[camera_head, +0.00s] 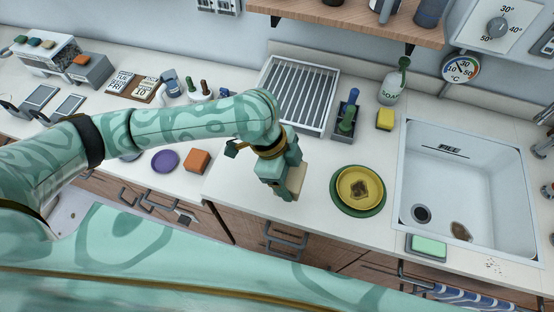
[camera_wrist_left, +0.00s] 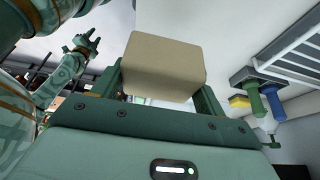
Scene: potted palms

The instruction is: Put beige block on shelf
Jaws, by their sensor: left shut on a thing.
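The beige block (camera_head: 298,181) is held by my left gripper (camera_head: 285,183) over the counter near its front edge, left of the yellow plate. The gripper and arm hide part of the block in the head view. In the left wrist view the block (camera_wrist_left: 163,66) sits between the two fingers, which are shut on it. The wooden shelf (camera_head: 345,22) is on the wall at the top of the head view, beyond the gripper. Part of my other arm, with what looks like a gripper (camera_wrist_left: 84,44), shows small in the left wrist view; its jaw state is unclear.
A yellow plate (camera_head: 350,177) on a green plate stands right of the gripper, before the sink (camera_head: 468,185). A dish rack (camera_head: 300,95), a brush caddy (camera_head: 345,125) and a soap bottle (camera_head: 394,85) stand at the back.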

